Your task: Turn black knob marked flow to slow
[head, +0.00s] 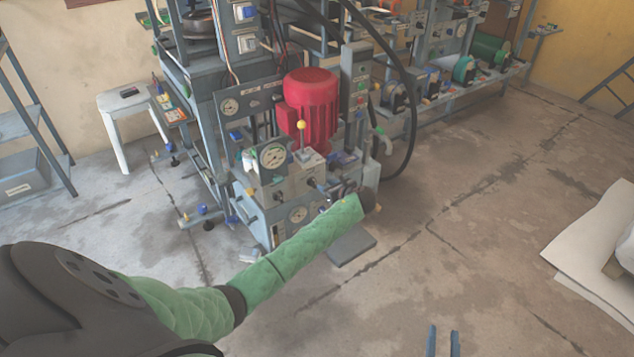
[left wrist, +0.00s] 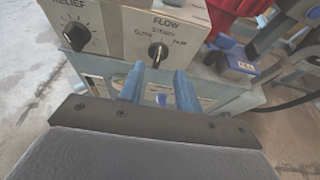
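The black flow knob (left wrist: 157,54) shows in the left wrist view on a beige panel under the printed word FLOW. Small marks surround it, the top one reading like STEADY. Its white pointer line looks roughly upright, toward that top mark. My left gripper (left wrist: 159,76) has its two blue-grey fingers apart, with the knob just beyond and between their tips. I cannot tell whether they touch it. In the head view my left forearm largely hides this gripper. My right gripper (head: 443,341) shows at the bottom edge of the head view, fingers apart and empty.
A second black knob marked RELIEF (left wrist: 77,38) is left of the flow knob. The press carries a red motor (head: 311,105), a round gauge (head: 273,156) and a yellow-tipped lever (head: 301,126). A black hose (head: 411,110) loops at its right. Floor at right is mostly clear.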

